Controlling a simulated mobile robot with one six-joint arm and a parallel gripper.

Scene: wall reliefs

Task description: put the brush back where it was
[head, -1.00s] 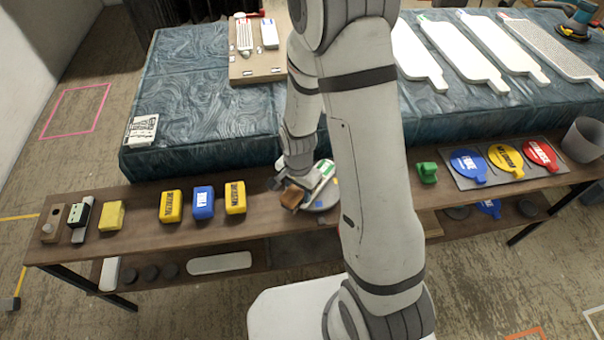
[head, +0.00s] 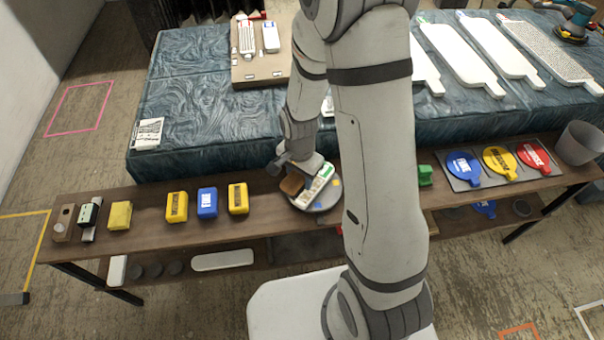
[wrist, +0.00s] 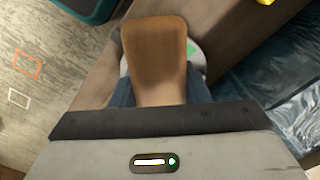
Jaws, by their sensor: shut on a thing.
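My gripper (head: 297,177) is shut on the brush, whose brown wooden part (wrist: 155,50) fills the top middle of the wrist view. In the head view the brown part (head: 291,185) shows at the left edge of a round grey disc (head: 325,204), above the brown bench. The brush's bristles are hidden, and I cannot tell whether it touches anything below. A white and green piece (head: 325,172) shows over the disc, next to my gripper. In the wrist view a pale round edge with a green mark (wrist: 191,47) shows behind the brush.
Yellow and blue blocks (head: 207,203) stand on the bench (head: 145,232) to the left. A green block (head: 425,175) and a tray of blue, yellow and red paddles (head: 500,163) are to the right. A cloth-covered table (head: 210,130) is behind. Bench space left of the disc is clear.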

